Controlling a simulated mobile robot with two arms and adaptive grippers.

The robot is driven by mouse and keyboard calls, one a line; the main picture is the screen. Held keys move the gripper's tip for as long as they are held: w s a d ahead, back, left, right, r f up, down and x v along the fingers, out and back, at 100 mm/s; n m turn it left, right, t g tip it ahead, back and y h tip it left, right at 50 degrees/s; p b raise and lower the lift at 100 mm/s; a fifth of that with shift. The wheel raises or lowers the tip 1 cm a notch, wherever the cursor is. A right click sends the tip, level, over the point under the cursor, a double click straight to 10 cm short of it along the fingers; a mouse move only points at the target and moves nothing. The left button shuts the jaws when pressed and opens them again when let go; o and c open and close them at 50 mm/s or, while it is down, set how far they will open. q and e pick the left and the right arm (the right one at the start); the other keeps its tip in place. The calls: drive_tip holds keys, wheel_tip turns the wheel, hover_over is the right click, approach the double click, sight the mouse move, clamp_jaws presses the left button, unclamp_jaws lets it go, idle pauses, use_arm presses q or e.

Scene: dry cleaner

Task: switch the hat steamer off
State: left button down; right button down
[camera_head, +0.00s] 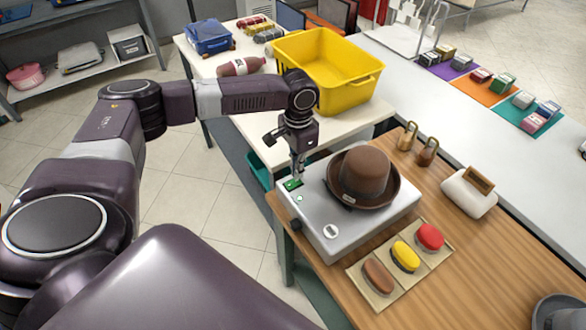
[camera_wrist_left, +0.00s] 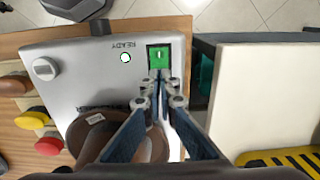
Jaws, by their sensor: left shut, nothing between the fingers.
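The hat steamer (camera_head: 340,240) is a light grey box on the wooden counter, with a brown hat (camera_head: 365,178) on it. Its green rocker switch (camera_head: 292,184) is at the left corner of its top; in the left wrist view the switch (camera_wrist_left: 158,56) shows a white mark. A small round light (camera_wrist_left: 125,57) beside the word READY looks pale. A dial (camera_wrist_left: 45,68) is farther along the panel. My left gripper (camera_head: 298,175) is shut and empty, pointing down with its fingertips right at the switch; I cannot tell whether they touch it. My right gripper is not in view.
A yellow crate (camera_head: 300,88) stands on the white table behind the steamer. A tray (camera_head: 383,301) with several coloured brushes lies in front of it.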

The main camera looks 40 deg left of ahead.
sight(297, 181)
use_arm(q)
drive_tip(key=shift+f, duration=1.1)
idle(0.7)
drive_tip(key=shift+r, duration=0.15)
wheel_tip(297, 181, up, 7)
drive_tip(key=p, duration=0.8)
idle(0.4)
drive_tip(key=shift+s+f, duration=0.1)
drive_tip(key=shift+f, duration=0.1)
